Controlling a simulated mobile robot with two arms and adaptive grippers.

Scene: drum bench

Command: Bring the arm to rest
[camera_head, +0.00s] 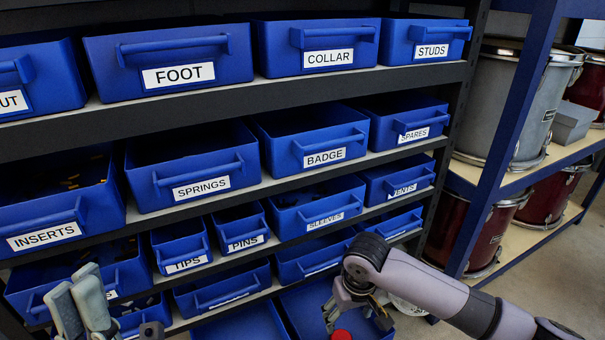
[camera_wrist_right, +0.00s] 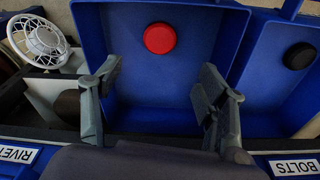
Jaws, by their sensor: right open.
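My right gripper (camera_head: 358,312) is in front of the lower right part of the rack in the head view, its arm coming in from the right. In the right wrist view its two fingers (camera_wrist_right: 152,102) are spread apart with nothing between them, over an open blue bin (camera_wrist_right: 185,95). My left gripper (camera_head: 80,303) is at the lower left in the head view, in front of the lower bins, with its fingertips upward. Its lower part is cut off by the frame, and I cannot tell whether it is open.
A red round piece (camera_wrist_right: 160,38) lies in the blue bin, and a black round piece (camera_wrist_right: 299,56) in the bin beside it. A white fan-like part (camera_wrist_right: 42,40) is at the left. Labelled blue bins fill the rack (camera_head: 260,97). Drums (camera_head: 515,100) stand on shelving at right.

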